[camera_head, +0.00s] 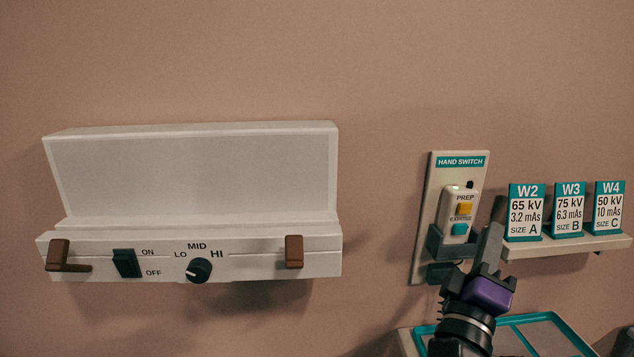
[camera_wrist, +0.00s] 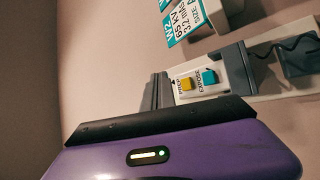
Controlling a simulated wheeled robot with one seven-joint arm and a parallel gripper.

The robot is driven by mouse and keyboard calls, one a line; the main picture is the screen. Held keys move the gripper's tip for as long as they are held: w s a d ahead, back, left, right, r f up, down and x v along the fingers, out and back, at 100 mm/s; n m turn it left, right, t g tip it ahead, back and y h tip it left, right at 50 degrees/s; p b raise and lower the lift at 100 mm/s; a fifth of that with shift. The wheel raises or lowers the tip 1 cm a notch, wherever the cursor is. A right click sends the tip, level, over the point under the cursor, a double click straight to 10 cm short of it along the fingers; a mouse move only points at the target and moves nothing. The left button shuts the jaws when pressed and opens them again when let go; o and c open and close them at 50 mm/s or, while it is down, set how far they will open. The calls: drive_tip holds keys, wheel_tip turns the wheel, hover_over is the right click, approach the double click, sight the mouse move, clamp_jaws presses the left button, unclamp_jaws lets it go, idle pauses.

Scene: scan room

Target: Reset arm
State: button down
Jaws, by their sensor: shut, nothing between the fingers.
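My gripper (camera_head: 484,262) is at the lower right of the head view, just in front of and below the hand switch (camera_head: 459,215). Its dark fingers are together and hold nothing. The hand switch has a yellow PREP button and a teal EXPOSE button, and sits in a dark holder on a wall plate (camera_head: 427,190). In the wrist view, the purple gripper body fills the bottom, the finger (camera_wrist: 160,91) points up from it, and the hand switch (camera_wrist: 200,82) shows sideways just beyond. I cannot tell whether the finger touches the switch.
A white wall-mounted viewer box (camera_head: 190,175) with a rocker switch (camera_head: 126,263) and a knob (camera_head: 199,270) is at left. Cards W2 (camera_head: 525,212), W3 and W4 stand on a shelf (camera_head: 570,246) at right. A teal-edged tray (camera_head: 540,335) lies below. The wall between box and switch is clear.

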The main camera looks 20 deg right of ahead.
drive_tip(key=s+a+f+n+t+y, duration=0.3)
drive_tip(key=a+f+t+y, duration=0.4)
drive_tip(key=a+f+y, duration=0.8)
drive_tip(key=s+a+f+m+g+y, duration=0.1)
drive_tip(key=s+a+f+m, duration=0.1)
drive_tip(key=s, duration=0.7)
drive_tip(key=s+a+f+m+g+y, duration=0.1)
drive_tip(key=s+f, duration=0.3)
drive_tip(key=s, duration=0.4)
drive_tip(key=s+a+f+m+g+y, duration=0.2)
drive_tip(key=s+a+f+m+g, duration=0.1)
drive_tip(key=s, duration=0.6)
drive_tip(key=shift+s+f, duration=0.35)
drive_tip(key=shift+f, duration=0.15)
